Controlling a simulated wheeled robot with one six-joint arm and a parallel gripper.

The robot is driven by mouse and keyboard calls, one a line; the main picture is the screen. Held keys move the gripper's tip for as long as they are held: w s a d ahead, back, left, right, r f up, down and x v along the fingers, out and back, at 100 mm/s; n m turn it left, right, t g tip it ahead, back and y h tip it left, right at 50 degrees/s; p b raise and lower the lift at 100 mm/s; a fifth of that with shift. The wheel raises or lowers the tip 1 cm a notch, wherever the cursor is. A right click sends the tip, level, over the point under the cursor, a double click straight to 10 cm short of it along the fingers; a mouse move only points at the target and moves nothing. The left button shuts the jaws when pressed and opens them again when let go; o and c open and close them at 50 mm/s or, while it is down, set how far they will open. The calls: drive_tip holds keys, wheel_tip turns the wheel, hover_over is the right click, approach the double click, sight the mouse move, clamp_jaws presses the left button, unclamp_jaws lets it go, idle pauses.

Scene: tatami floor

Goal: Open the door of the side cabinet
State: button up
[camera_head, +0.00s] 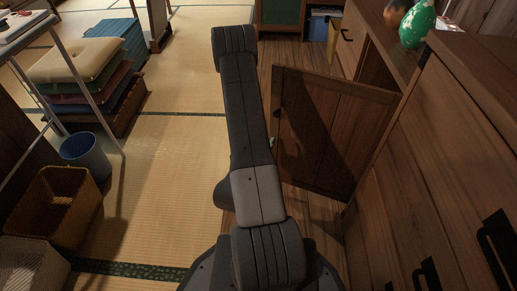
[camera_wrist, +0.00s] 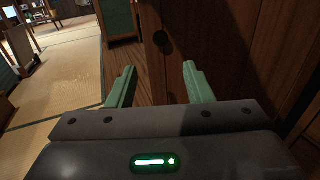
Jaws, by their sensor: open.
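The side cabinet (camera_head: 440,140) stands along the right in the head view. Its wooden door (camera_head: 312,125) is swung out from the cabinet front, standing at a wide angle across the wooden floor strip. In the wrist view the door's wooden panel (camera_wrist: 205,45) fills the upper middle and right, with a dark round knob or hole (camera_wrist: 162,42) near its left edge. My gripper (camera_wrist: 160,68) is open and empty, its two green fingers apart just short of the panel. Whether a finger touches the door cannot be told. In the head view my arm mostly hides the gripper.
Stacked cushions (camera_head: 85,65), a blue bin (camera_head: 84,155) and a wicker basket (camera_head: 50,205) stand at left. A green vase (camera_head: 417,25) sits on the cabinet. Black handles (camera_head: 497,250) stick out at lower right. The tatami (camera_head: 165,150) left of my arm is clear.

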drive_tip(key=shift+b+v, duration=0.75)
drive_tip(key=shift+v, duration=0.25)
